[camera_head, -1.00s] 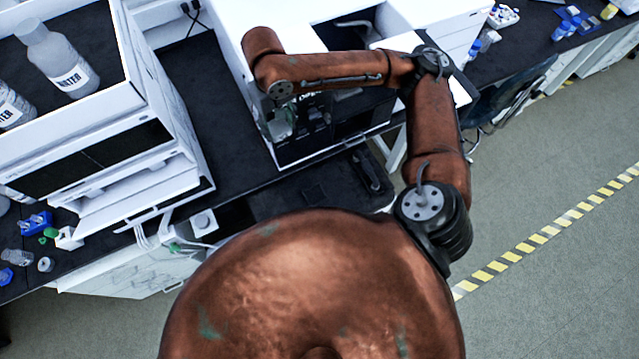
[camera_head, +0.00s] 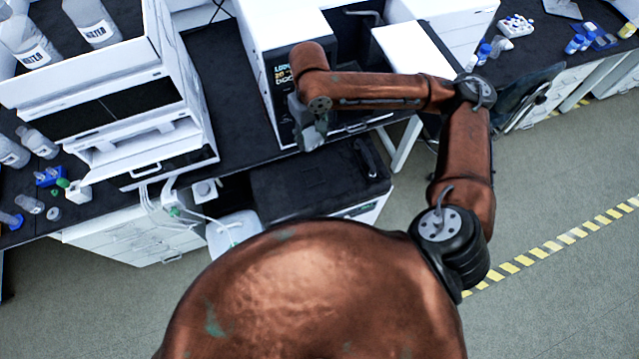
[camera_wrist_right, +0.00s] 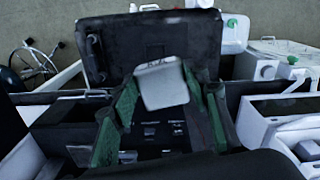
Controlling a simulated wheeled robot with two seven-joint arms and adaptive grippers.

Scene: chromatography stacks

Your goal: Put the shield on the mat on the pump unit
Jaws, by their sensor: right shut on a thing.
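My right gripper (camera_head: 313,137) reaches down near the front of a white instrument with a black front (camera_head: 283,85), perhaps the pump unit. In the right wrist view its green-padded fingers (camera_wrist_right: 162,110) stand on either side of a pale grey, rounded square plate (camera_wrist_right: 162,85) with faint marks along its top edge. The plate looks like the shield, gripped between the fingers and raised clear. A black top (camera_head: 290,190) lies below and in front, possibly carrying the mat; it also shows in the wrist view (camera_wrist_right: 120,50). My left gripper is out of view.
A white instrument stack (camera_head: 150,85) with water bottles (camera_head: 93,20) on top stands at the left. A white container (camera_head: 232,232) with tubing is beside the black top. Open floor (camera_head: 560,180) lies at the right.

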